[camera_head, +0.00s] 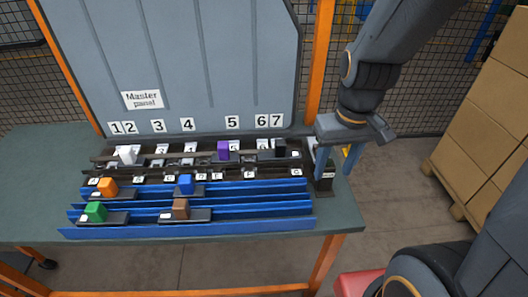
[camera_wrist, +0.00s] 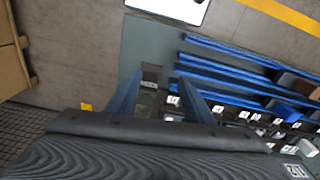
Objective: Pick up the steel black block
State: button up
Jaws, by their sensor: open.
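A black block (camera_head: 280,147) sits towards the right end of the dark upper rail (camera_head: 246,167), below the 6 and 7 labels. I cannot make it out clearly in the wrist view. My gripper (camera_head: 334,174) is open and points down at the right end of the rails, to the right of the black block and apart from it. In the wrist view its two blue fingers (camera_wrist: 160,78) are spread, with nothing held. A dark labelled end piece (camera_wrist: 148,86) shows between and beyond them.
White (camera_head: 125,154) and purple (camera_head: 223,150) blocks share the dark rails. Orange (camera_head: 107,187), blue (camera_head: 185,184), green (camera_head: 96,211) and brown (camera_head: 181,208) blocks stand on the blue rails in front. A grey panel (camera_head: 190,60) rises behind. Stacked boxes (camera_head: 485,120) stand at right.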

jog(key=w+a+n+y+b, duration=0.1)
jog(key=w+a+n+y, duration=0.15)
jog(key=w+n, duration=0.4)
jog(key=r+n+y, duration=0.2)
jog(key=n, duration=0.8)
send_over(283, 141)
jog(key=d, duration=0.2)
jog(key=shift+s+f+g+b, duration=0.1)
jog(key=shift+f+g+b, duration=0.05)
jog(key=shift+g+b, duration=0.3)
jog(key=shift+p+x, duration=1)
jog(key=shift+x, duration=2.2)
jog(key=shift+d, duration=0.2)
grip_shut()
